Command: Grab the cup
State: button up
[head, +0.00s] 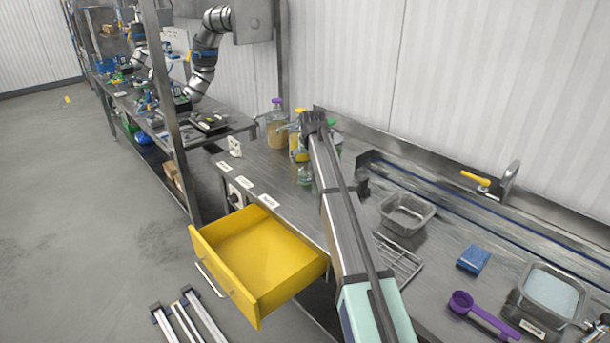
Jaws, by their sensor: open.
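A purple scoop-like cup (462,302) with a long handle lies on the steel counter at the lower right, its handle pointing to the lower right. My long straight arm crosses the middle of the head view. At its far end, a small dark part that looks like my gripper (315,121) is by the bottles at the back, far from the purple cup. It looks open, and I see nothing held in it. The finger gap is too small to make out clearly.
Bottles with purple (277,122), yellow and green caps stand at the back. A steel pan (407,213), a wire rack (398,258), a blue sponge (473,259) and a filled container (551,292) are right of my arm. A yellow drawer (226,272) sticks out at the front.

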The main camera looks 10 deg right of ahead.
aim_at(306, 173)
jog(key=p+x, duration=0.2)
jog(key=x, duration=0.5)
jog(key=shift+w+f+p, duration=0.5)
jog(key=shift+f+p, duration=0.05)
jog(key=shift+p+x, duration=0.8)
jog(key=shift+x, duration=1.2)
jog(key=shift+s, duration=0.1)
jog(key=c, duration=1.4)
jog(key=shift+r, duration=0.2)
